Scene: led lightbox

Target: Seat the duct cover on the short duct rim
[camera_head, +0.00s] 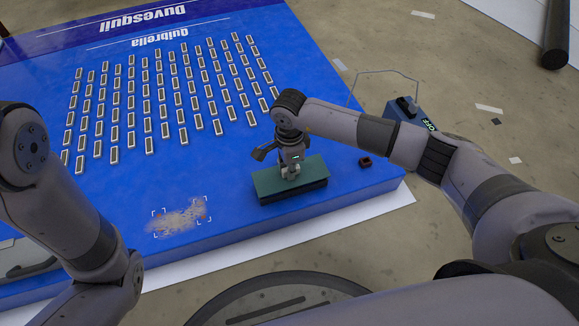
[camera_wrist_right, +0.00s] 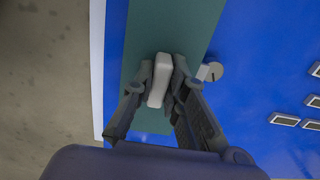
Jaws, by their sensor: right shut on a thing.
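The duct cover (camera_head: 272,181) is a flat teal panel with a pale handle on top. My right gripper (camera_head: 290,172) is shut on that handle. In the right wrist view the fingers close on both sides of the pale handle (camera_wrist_right: 159,80), with the teal panel (camera_wrist_right: 140,50) under it. A dark box-like side, perhaps the short duct (camera_head: 296,196), shows directly below the panel's front edge. The panel looks level and roughly lined up with it. I cannot tell whether they touch or a small gap is left. My left gripper is out of view.
The blue board (camera_head: 225,160) carries rows of small light modules (camera_head: 162,95) at the back. A debris patch (camera_head: 180,220) lies front left, a small dark red box (camera_head: 365,161) to the right. A blue device marked OFF (camera_head: 408,113) stands beyond the right edge.

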